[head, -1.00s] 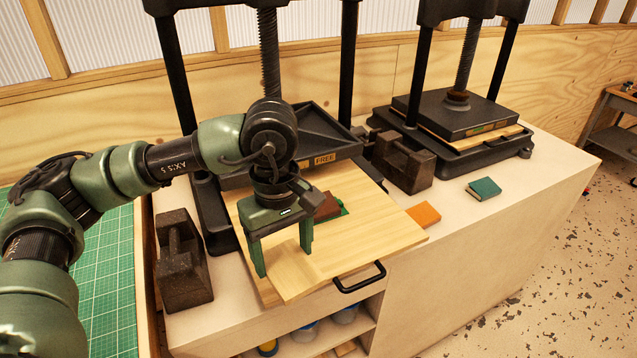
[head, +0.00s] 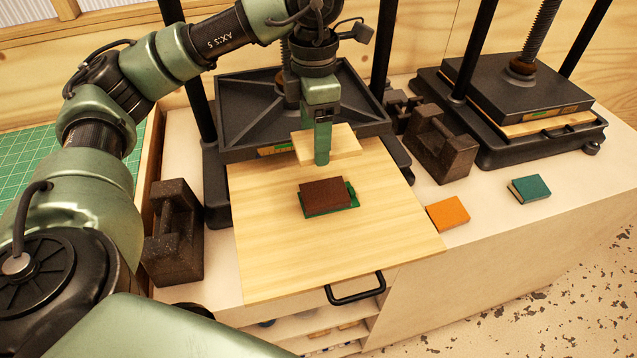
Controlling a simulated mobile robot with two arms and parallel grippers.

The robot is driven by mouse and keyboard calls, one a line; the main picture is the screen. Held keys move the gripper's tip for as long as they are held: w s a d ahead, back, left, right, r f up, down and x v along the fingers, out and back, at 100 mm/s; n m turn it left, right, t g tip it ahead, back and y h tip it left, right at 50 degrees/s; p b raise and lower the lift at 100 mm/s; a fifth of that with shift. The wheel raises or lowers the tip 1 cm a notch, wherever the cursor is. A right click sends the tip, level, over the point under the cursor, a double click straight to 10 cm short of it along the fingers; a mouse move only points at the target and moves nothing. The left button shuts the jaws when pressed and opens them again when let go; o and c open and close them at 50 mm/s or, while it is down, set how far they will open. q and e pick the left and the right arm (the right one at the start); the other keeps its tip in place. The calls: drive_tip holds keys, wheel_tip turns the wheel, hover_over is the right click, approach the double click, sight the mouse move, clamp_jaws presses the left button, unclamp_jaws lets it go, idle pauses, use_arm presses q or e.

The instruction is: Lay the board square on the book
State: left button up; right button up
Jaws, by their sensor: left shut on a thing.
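The board (head: 346,143) is a small pale wooden slab, held up in the air. My left gripper (head: 322,148) is shut on it, pointing down, with a green finger in front of the board. A brown book (head: 325,195) lies flat on the big wooden pull-out plate (head: 270,255), with a green piece (head: 353,200) showing along its right and front edges. In the picture the held board is just above and behind the brown book, apart from it. The far finger is hidden. My right gripper is not in view.
A black press (head: 235,110) stands behind the plate, with a second press (head: 490,85) at right. Dark metal weights stand at left (head: 172,240) and right (head: 440,150). An orange block (head: 448,213) and a teal book (head: 530,188) lie on the bench. The plate has a black handle (head: 357,290).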

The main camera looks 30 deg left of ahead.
use_arm(q)
drive_tip(key=p, duration=0.2)
hover_over(316, 196)
wheel_tip(316, 196, down, 9)
drive_tip(key=shift+r, duration=0.1)
wheel_tip(316, 196, down, 4)
drive_tip(key=shift+f+p, duration=0.1)
drive_tip(key=shift+p, duration=0.35)
drive_tip(key=shift+f, duration=0.35)
drive_tip(key=shift+f, duration=0.1)
drive_tip(key=o, duration=1.4)
